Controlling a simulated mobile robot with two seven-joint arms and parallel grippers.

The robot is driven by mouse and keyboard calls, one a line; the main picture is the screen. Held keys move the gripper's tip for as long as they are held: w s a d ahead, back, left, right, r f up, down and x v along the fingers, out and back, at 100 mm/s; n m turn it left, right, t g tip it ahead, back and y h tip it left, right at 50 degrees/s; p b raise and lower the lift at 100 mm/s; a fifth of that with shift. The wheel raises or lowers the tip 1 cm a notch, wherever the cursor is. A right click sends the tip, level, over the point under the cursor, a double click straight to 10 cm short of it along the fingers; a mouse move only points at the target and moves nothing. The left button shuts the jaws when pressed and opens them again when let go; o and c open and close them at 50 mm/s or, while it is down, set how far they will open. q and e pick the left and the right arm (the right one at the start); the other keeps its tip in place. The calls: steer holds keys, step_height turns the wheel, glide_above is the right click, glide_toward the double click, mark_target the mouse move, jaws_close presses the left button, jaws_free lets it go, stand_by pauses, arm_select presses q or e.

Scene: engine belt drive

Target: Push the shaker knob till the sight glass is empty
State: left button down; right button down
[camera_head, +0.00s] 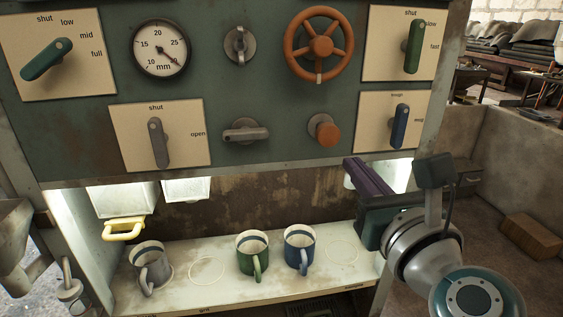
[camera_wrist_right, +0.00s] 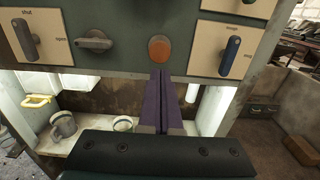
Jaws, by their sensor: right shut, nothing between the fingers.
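A round orange knob (camera_head: 324,130) sits on the lower row of the green panel, right of a grey lever; it has no readable label, so I cannot tell for sure that it is the shaker knob. It also shows in the right wrist view (camera_wrist_right: 159,49). My right gripper (camera_head: 352,164) is shut and empty, its purple fingers together. In the right wrist view its fingertips (camera_wrist_right: 161,73) appear just below the orange knob; I cannot tell whether they touch it. I cannot make out a sight glass. My left gripper is not in view.
The panel also carries a dial gauge (camera_head: 160,49), an orange handwheel (camera_head: 319,46) and several levers. Below, a pale shelf (camera_head: 205,297) holds a grey mug (camera_head: 151,266), a green mug (camera_head: 252,255) and a blue mug (camera_head: 300,248). A yellow handle (camera_head: 123,229) sticks out at left.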

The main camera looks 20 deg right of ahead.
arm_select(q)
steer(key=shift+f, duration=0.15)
arm_select(e)
steer(key=shift+v, duration=1.55)
stand_by(0.6)
